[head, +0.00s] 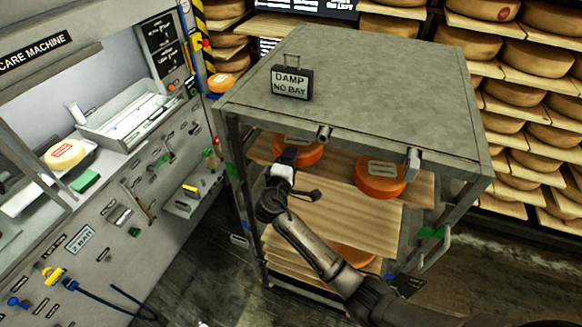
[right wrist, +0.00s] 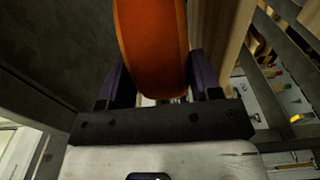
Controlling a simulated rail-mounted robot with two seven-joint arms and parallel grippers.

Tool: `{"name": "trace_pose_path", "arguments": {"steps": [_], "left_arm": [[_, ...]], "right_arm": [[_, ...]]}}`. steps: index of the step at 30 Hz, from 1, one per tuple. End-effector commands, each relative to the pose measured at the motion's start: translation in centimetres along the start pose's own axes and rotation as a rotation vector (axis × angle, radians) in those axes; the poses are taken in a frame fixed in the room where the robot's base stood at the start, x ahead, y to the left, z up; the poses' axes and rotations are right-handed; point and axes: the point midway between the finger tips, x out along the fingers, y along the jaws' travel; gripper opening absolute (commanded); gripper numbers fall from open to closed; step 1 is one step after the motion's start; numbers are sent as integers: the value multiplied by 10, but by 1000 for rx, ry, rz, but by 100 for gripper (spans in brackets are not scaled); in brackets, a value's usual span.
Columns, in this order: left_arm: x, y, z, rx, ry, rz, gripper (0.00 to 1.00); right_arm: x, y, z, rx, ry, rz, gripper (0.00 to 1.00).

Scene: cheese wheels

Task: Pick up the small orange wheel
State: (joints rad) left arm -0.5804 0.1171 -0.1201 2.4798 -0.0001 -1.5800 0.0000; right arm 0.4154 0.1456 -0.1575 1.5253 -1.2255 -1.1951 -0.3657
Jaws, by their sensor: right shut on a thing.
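An orange wheel (head: 300,151) with a pale label sits at the back left of the cart's upper shelf, under its grey top. My right gripper (head: 287,157) reaches in at the front and is shut on this wheel. In the right wrist view, the orange wheel (right wrist: 152,40) stands between the two dark purple fingers of the right gripper (right wrist: 152,82). The wheel's far part is out of that view. I cannot tell whether it is lifted off the shelf. My left gripper is not in view.
Another orange wheel (head: 380,180) sits to the right on the wooden shelf (head: 345,215), and one (head: 355,256) lies lower. The cart's metal top (head: 370,75) overhangs them and carries a sign (head: 291,83). A care machine (head: 120,200) stands left; loaded racks (head: 525,90) stand right.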

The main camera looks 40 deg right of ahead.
Motion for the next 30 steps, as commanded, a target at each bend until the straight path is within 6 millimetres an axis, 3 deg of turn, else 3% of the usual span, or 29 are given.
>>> {"name": "trace_pose_path", "arguments": {"steps": [8,21,30], "left_arm": [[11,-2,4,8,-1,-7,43],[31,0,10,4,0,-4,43],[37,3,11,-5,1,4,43]], "right_arm": [[-43,-2,-1,2,6,2,1],[-134,-2,0,3,4,0,1],[-167,0,0,2,3,2,1]]}}
